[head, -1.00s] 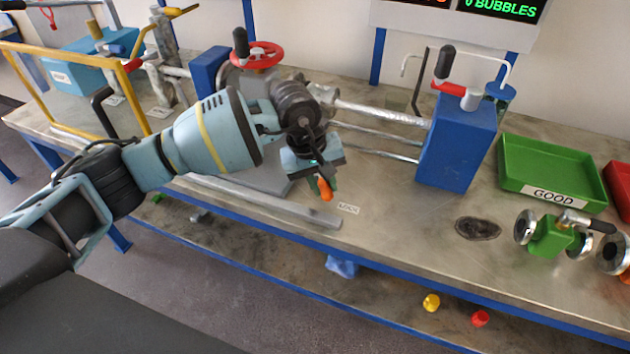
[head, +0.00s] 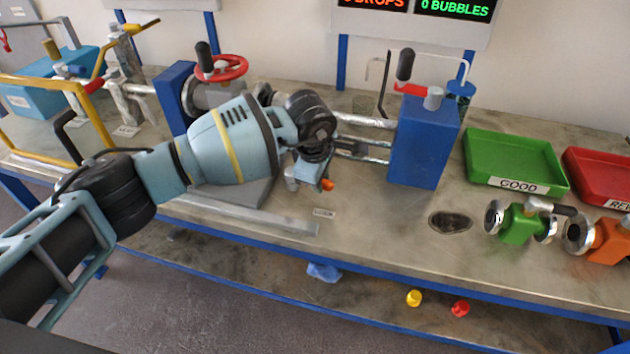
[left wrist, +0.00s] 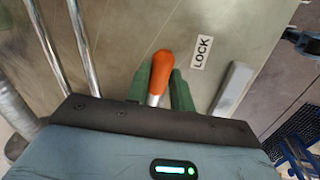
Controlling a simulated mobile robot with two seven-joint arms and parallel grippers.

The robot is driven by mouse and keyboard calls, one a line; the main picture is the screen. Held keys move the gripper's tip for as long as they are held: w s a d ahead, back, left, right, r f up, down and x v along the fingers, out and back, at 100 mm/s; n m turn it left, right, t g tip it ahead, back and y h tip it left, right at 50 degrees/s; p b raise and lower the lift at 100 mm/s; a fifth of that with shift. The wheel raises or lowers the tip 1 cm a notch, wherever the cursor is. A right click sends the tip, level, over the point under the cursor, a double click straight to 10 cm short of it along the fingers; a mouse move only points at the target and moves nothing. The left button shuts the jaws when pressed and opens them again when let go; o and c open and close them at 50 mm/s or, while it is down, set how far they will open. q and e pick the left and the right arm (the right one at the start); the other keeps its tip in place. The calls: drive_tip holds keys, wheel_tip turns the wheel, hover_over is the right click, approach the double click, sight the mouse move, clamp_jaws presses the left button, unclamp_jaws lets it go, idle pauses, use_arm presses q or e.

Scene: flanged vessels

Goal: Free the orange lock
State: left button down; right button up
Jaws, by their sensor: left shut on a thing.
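The orange lock (head: 328,185) is a rounded handle on a thin metal shank. In the left wrist view the orange handle (left wrist: 161,70) sits between two green fingers, with the bare shank below it. My left gripper (left wrist: 158,84) is shut on it. In the head view my left gripper (head: 318,181) is partly hidden by its own wrist, and only the orange tip shows at its right side. It is above the bench, just behind a LOCK label (head: 324,213). The lock's mount is hidden. My right gripper is not in view.
A blue block (head: 427,140) with a black-knobbed lever stands right of the gripper; metal rods run toward it. A red handwheel (head: 222,68) is behind my arm. Green (head: 505,150) and red (head: 598,165) trays, and green and orange flanged vessels, are at the right.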

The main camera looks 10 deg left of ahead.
use_arm(q)
drive_tip(key=shift+w+d+r+n+y, duration=0.1)
drive_tip(key=shift+w+n+y, duration=0.2)
drive_tip(key=shift+w+n, duration=0.45)
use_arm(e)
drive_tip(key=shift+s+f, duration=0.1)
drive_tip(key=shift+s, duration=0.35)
use_arm(q)
drive_tip(key=shift+s, duration=0.2)
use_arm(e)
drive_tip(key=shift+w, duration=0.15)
use_arm(q)
drive_tip(key=c, duration=1.2)
unclamp_jaws()
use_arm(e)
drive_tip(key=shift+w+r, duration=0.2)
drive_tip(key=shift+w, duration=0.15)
use_arm(q)
drive_tip(key=v, duration=0.6)
drive_tip(key=shift+r, duration=0.25)
drive_tip(key=shift+s+r, duration=0.25)
drive_tip(key=shift+r, duration=0.35)
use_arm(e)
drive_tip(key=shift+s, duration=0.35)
